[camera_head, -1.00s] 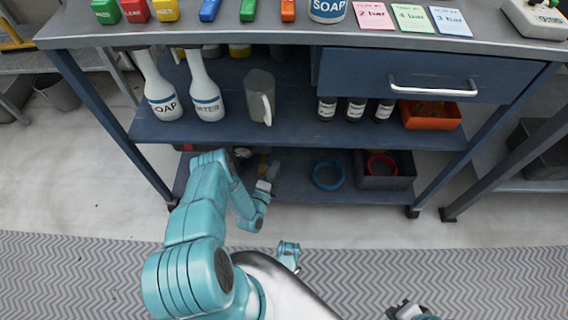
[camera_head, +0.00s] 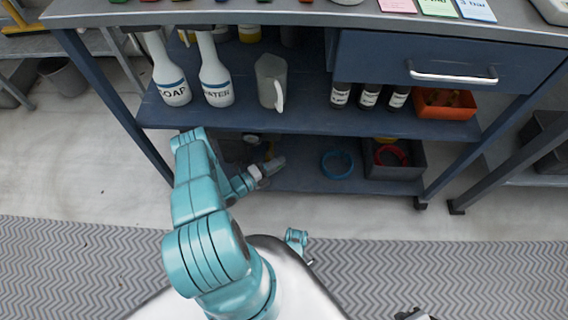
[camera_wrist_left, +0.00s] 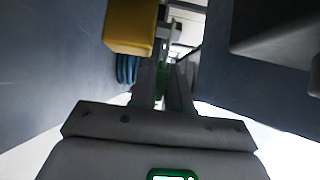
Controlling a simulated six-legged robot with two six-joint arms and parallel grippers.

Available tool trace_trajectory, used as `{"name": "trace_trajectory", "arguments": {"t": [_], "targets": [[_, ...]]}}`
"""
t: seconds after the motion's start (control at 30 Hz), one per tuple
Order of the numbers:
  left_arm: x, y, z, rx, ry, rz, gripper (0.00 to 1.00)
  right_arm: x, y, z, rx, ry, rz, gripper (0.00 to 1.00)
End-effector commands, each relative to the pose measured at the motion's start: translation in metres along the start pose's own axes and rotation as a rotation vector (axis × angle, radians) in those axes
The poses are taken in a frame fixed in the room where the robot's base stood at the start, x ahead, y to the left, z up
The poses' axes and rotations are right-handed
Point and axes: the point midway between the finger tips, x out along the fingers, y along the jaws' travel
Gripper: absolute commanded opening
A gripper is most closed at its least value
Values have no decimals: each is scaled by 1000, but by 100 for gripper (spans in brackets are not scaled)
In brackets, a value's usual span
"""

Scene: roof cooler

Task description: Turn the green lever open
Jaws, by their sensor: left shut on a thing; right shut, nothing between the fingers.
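My left gripper (camera_head: 268,170) reaches in from the left at the lower shelf, under the middle shelf. In the left wrist view, its two fingers (camera_wrist_left: 164,88) are closed on a small green piece, the green lever (camera_wrist_left: 162,76); only a narrow part of it shows between them. In the head view the lever is hidden by the arm and the shadow of the shelf, so its angle cannot be told. My right gripper (camera_head: 414,314) is partly in view at the bottom edge, shut and empty, far from the shelves.
A yellow block (camera_wrist_left: 130,24) and blue coils (camera_wrist_left: 126,68) lie close to the left fingers. The lower shelf holds a blue ring (camera_head: 337,164) and a grey bin (camera_head: 395,171). Bottles and a grey jug (camera_head: 270,80) stand on the shelf above. The floor in front is clear.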

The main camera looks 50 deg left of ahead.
Motion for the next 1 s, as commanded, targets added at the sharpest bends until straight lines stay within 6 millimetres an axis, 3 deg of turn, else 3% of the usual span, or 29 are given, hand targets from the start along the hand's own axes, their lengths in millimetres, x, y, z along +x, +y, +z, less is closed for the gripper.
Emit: {"name": "trace_trajectory", "arguments": {"t": [0.3, 0.87, 0.9, 0.93, 1.0], "targets": [[-11, 2, 4, -3, 117, 0, 0, 14, 4, -9, -7, 33, -1, 0], [-12, 0, 4, -3, 146, 0, 0, 15, 5, -11, -9, 40, -2, 0], [-12, 0, 4, -3, 146, 0, 24, 15, 5, -11, -8, 40, -1, 0], [-12, 0, 4, -3, 146, 0, 34, 15, 5, -11, -8, 40, -1, 0], [-12, 0, 4, -3, 146, 0, 38, 15, 5, -11, -8, 40, -1, 0]]}}
